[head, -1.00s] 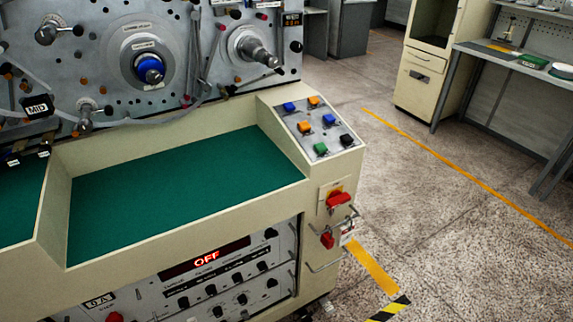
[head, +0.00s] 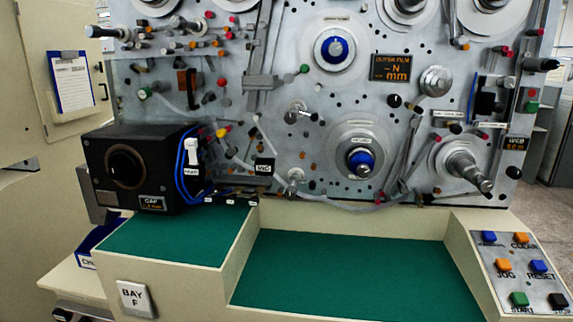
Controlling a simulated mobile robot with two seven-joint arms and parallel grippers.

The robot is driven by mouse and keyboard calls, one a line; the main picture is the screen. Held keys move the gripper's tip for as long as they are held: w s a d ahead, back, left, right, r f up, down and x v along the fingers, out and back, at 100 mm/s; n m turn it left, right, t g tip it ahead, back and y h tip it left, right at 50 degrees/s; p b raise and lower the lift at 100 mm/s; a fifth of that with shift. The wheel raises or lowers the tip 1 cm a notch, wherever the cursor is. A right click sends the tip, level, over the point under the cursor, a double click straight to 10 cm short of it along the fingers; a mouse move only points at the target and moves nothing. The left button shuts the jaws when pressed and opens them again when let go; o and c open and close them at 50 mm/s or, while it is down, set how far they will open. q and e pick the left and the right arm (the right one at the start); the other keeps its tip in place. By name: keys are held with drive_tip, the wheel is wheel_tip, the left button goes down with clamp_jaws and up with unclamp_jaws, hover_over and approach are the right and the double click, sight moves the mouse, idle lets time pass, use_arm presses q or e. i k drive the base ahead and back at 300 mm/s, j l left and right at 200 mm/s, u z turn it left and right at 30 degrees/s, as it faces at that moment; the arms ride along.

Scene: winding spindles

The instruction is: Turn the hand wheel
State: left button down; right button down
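The winding machine's grey panel (head: 330,100) fills the upper view. I cannot tell for certain which of its round parts is the hand wheel. A round silver knob (head: 436,81) sits at the upper right of the panel. A blue-centred hub (head: 335,49) is at the upper middle, and another blue-capped hub (head: 359,160) is below it. A silver spindle (head: 465,172) sticks out at the lower right. Neither of my grippers is in view.
A black box (head: 140,165) with a round dark front stands at the left on the green-topped ledge. A green recessed tray (head: 335,275) lies below the panel. A button panel (head: 520,268) is at the lower right. A clipboard (head: 71,82) hangs at the far left.

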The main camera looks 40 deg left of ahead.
sight(124, 168)
drive_tip(key=u, duration=2.35)
